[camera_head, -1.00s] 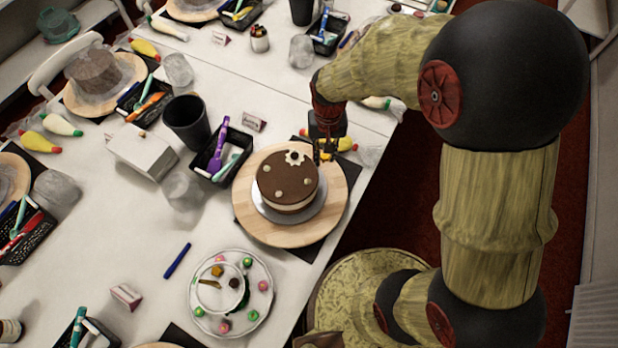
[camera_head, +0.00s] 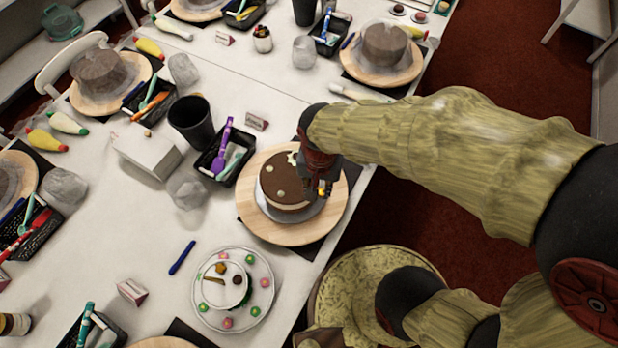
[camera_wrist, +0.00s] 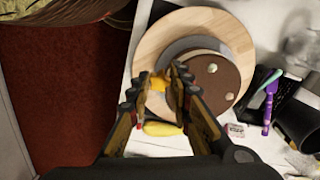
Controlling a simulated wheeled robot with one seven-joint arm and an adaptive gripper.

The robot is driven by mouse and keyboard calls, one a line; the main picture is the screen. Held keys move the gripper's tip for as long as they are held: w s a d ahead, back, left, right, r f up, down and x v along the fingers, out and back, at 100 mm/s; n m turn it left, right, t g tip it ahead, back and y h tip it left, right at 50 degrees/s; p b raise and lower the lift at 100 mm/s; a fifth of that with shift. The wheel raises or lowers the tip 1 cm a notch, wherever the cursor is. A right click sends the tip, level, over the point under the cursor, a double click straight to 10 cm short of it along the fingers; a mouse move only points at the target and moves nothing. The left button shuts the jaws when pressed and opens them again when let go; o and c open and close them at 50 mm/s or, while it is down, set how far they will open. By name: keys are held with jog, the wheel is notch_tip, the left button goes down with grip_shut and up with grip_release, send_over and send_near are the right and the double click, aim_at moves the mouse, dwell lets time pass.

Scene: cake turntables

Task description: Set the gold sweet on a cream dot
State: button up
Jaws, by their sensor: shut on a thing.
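My gripper (camera_head: 322,186) is over the right side of the chocolate-topped cake (camera_head: 277,175), covering part of it. It is shut on the gold sweet (camera_wrist: 160,84), which shows between the fingertips in the wrist view; a yellow spot also shows there in the head view. The cake stands on a silver board on a round wooden turntable (camera_head: 262,224). Cream dots sit on the brown top: two show in the wrist view, one pale dot (camera_wrist: 213,68) and one nearer the rim (camera_wrist: 229,96). The sweet looks apart from both dots; its height above the cake is unclear.
A black tray of tools (camera_head: 226,160) and a dark cup (camera_head: 191,122) are left of the cake. A yellow piping bag (camera_wrist: 162,128) lies near the turntable.

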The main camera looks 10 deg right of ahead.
jog(key=w+f, duration=0.2)
jog(key=w+f+b, duration=0.1)
jog(key=w+f, duration=0.1)
jog(key=w, duration=0.1)
jog(key=w+f, duration=0.3)
jog(key=shift+w+a, duration=0.2)
jog(key=shift+a, duration=0.2)
jog(key=shift+w+f+b, duration=0.2)
jog(key=shift+f+b, duration=0.2)
jog(key=shift+f, duration=0.6)
jog(key=shift+w+f+b, duration=0.2)
jog(key=shift+f+b, duration=0.15)
jog(key=shift+f, duration=0.6)
jog(key=shift+f, duration=0.15)
jog(key=shift+o, duration=1.3)
jog(key=shift+f, duration=0.1)
jog(key=o, duration=0.4)
jog(key=shift+c, duration=0.2)
jog(key=shift+o, duration=0.5)
notch_tip(320, 180, up, 13)
jog(key=p, duration=0.2)
jog(key=shift+f, duration=0.15)
